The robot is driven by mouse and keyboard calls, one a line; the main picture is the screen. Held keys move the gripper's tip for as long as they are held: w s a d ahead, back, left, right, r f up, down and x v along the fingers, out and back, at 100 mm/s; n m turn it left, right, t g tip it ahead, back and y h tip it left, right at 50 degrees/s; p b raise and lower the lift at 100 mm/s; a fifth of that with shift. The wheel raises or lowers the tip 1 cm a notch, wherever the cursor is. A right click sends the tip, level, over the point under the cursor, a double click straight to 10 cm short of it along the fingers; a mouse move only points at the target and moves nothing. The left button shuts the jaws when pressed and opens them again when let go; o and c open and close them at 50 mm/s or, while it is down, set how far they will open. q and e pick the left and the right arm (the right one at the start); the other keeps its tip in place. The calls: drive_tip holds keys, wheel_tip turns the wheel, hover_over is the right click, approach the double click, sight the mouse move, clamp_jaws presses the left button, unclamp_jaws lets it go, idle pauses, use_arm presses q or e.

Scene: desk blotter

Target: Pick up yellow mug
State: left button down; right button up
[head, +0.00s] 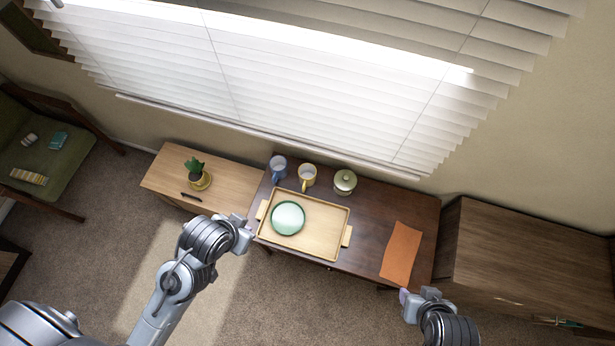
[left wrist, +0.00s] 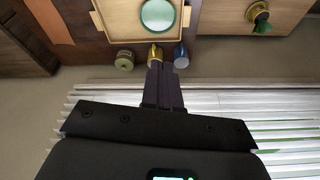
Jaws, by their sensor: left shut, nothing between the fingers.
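The yellow mug (head: 307,174) stands upright on the dark wooden desk, behind the wooden tray and between a blue mug (head: 278,168) and a lidded green pot (head: 345,181). My left gripper (head: 246,234) is in front of the tray's left end, apart from the mug. In the left wrist view the left fingers (left wrist: 160,66) are shut together and empty. They overlap the lower part of the yellow mug (left wrist: 155,51) in that picture. My right gripper (head: 405,296) is in front of the desk at the right, and its jaw opening is unclear.
A wooden tray (head: 334,243) holds a green plate (head: 288,218). An orange cloth (head: 402,253) lies to its right. A plant in a yellow pot (head: 200,181) stands on the light cabinet at left. Window blinds (head: 300,80) rise behind the desk.

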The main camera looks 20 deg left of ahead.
use_arm(q)
drive_tip(key=c, duration=1.8)
unclamp_jaws()
drive_tip(key=o, duration=1.8)
drive_tip(key=shift+w, duration=0.1)
